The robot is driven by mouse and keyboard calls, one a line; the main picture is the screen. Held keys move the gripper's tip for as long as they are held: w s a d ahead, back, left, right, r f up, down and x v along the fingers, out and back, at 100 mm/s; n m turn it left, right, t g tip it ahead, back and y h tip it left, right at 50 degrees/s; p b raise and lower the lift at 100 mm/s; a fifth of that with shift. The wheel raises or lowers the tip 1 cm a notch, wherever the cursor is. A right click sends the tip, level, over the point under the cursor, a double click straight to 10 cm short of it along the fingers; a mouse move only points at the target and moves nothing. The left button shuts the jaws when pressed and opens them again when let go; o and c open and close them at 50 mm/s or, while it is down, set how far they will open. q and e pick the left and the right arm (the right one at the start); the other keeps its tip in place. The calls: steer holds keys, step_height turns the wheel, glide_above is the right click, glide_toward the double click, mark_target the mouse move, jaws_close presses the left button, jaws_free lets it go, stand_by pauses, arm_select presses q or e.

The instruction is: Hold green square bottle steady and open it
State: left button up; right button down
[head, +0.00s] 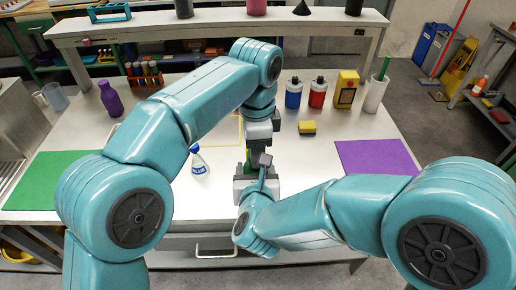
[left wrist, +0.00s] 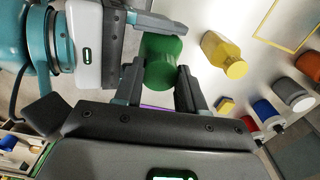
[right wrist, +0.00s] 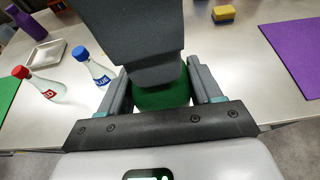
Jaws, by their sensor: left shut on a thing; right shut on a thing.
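The green bottle (head: 249,157) stands near the middle of the white table, mostly hidden by my grippers in the head view. In the left wrist view its round green top (left wrist: 163,60) sits between the fingers of my left gripper (left wrist: 158,85), which is shut on it. My right gripper (right wrist: 162,90) is shut on the green bottle (right wrist: 165,98), with one finger on each side. My left gripper (right wrist: 140,45) covers the top of the bottle in the right wrist view. I cannot tell whether the cap has turned.
A blue-labelled bottle (head: 198,163) and a red-labelled bottle (right wrist: 40,85) stand to the left. A yellow bottle (left wrist: 225,58) is close by. A yellow sponge (head: 307,128) lies to the right. A green mat (head: 50,180) and a purple mat (head: 375,157) lie at the sides.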

arm_select(q)
steer(key=n, duration=0.5)
steer(key=shift+w, duration=0.15)
steer(key=n, duration=0.5)
steer(key=shift+a+n, duration=0.1)
steer(key=shift+n, duration=0.2)
steer(key=n, duration=0.7)
steer(key=shift+s+n, duration=0.2)
steer(key=shift+n, duration=0.2)
steer(key=n, duration=0.7)
steer(key=shift+s+n, duration=0.2)
steer(key=shift+n, duration=0.1)
steer(key=n, duration=0.5)
steer(key=shift+s, duration=0.1)
steer(key=n, duration=0.4)
steer(key=shift+d, duration=0.2)
steer(key=shift+r, duration=0.25)
steer(key=shift+r, duration=1)
